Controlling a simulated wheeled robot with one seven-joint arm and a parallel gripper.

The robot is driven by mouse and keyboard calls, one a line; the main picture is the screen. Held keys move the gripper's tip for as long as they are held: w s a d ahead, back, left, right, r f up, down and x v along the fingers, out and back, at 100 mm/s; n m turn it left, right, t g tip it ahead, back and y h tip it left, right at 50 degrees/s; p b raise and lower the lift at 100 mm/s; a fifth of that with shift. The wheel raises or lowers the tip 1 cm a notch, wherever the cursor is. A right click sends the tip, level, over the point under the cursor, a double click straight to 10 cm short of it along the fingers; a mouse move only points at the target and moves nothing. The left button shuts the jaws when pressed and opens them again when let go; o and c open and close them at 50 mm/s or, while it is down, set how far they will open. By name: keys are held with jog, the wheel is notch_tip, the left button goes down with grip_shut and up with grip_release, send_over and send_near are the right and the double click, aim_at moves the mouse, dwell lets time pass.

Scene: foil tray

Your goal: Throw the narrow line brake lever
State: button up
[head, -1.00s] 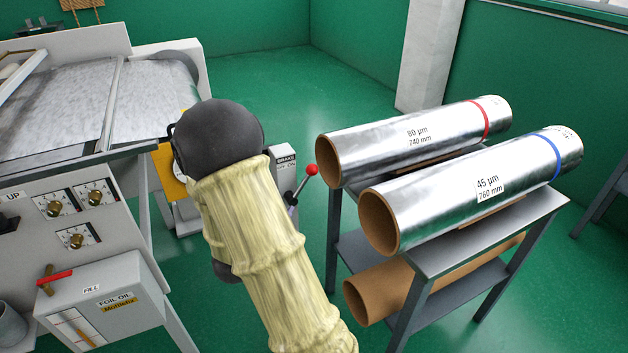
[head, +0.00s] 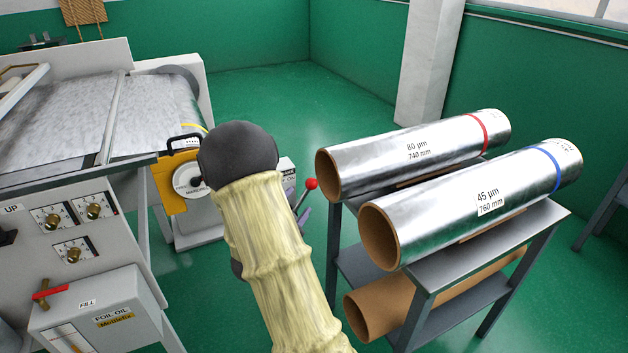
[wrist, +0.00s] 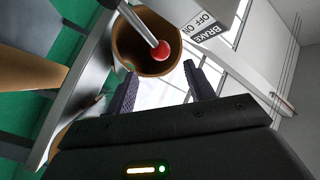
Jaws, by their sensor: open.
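The brake lever is a thin metal rod with a red ball knob (head: 311,184), rising at a tilt beside a grey box (head: 288,170) in the head view. In the wrist view the red knob (wrist: 161,50) and its rod show close up, by a plate reading BRAKE, ON and OFF (wrist: 205,35). My gripper (wrist: 160,76) is open and empty there, its two dark fingers either side of the line to the knob. The knob looks just beyond the fingertips, and I see no contact. In the head view my arm hides most of the gripper; a purplish finger shows just below the knob.
Two foil rolls (head: 430,155) (head: 485,200) lie on a grey rack (head: 500,235) right of the lever, with a bare brown tube (head: 375,310) below. A foil machine (head: 85,225) with a yellow guard (head: 170,185) stands left. The green floor behind is clear.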

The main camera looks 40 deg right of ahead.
aim_at(310, 186)
jog(key=p+x, duration=0.1)
jog(key=x, duration=1)
jog(key=shift+w+d, duration=0.1)
jog(key=shift+d, duration=0.2)
grip_shut()
jog(key=shift+a, duration=0.15)
